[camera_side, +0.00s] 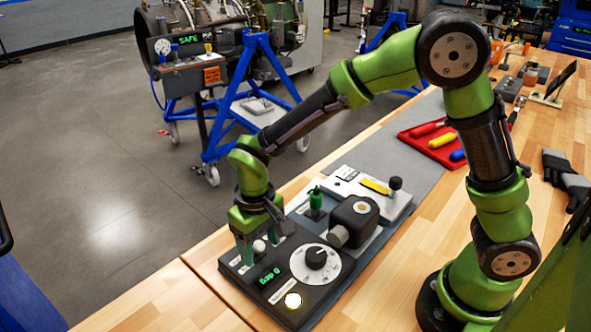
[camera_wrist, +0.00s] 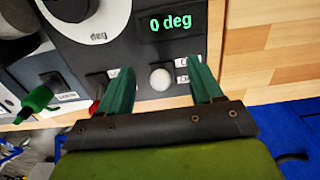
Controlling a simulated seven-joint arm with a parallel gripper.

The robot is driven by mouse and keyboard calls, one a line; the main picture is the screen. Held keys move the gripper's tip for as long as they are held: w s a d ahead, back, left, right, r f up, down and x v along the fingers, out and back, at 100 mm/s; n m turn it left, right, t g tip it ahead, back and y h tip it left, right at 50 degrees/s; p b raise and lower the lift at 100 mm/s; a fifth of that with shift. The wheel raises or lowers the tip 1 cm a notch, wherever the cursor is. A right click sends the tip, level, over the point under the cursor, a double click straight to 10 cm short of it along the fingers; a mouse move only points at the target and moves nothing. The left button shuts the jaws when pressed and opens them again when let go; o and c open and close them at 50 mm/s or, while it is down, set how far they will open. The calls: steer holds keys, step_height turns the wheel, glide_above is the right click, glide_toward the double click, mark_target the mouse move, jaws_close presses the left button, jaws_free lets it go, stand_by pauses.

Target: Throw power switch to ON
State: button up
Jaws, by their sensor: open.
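A white ball-shaped knob (camera_wrist: 160,78), likely the power switch's lever end, stands on the dark control panel (camera_side: 240,284). Small white labels (camera_wrist: 181,62) sit beside it; their text is too small to read surely. It also shows in the side view (camera_side: 259,246). My gripper (camera_wrist: 162,66) is open, with one green finger on each side of the knob and gaps on both sides. In the side view my gripper (camera_side: 256,250) points down over the panel's far left part. The switch's position is not clear.
The panel also carries a green "0 deg" display (camera_side: 269,276), a round dial (camera_side: 316,262) and a lit button (camera_side: 293,300). A black block (camera_side: 352,222), a green handle (camera_side: 315,198) and a yellow-handled piece (camera_side: 376,186) lie behind. A red tool tray (camera_side: 436,142) is farther back.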

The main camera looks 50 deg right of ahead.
mark_target(260, 246)
steer(key=shift+r, duration=3.35)
steer(key=shift+f, duration=0.15)
steer(key=s+d+r+m+t+y, duration=0.2)
steer(key=s+d+r+m+t, duration=0.2)
steer(key=s+d+r+t, duration=0.3)
steer(key=shift+s+d+r, duration=2.2)
steer(key=shift+s+d, duration=0.6)
steer(key=shift+d, duration=0.65)
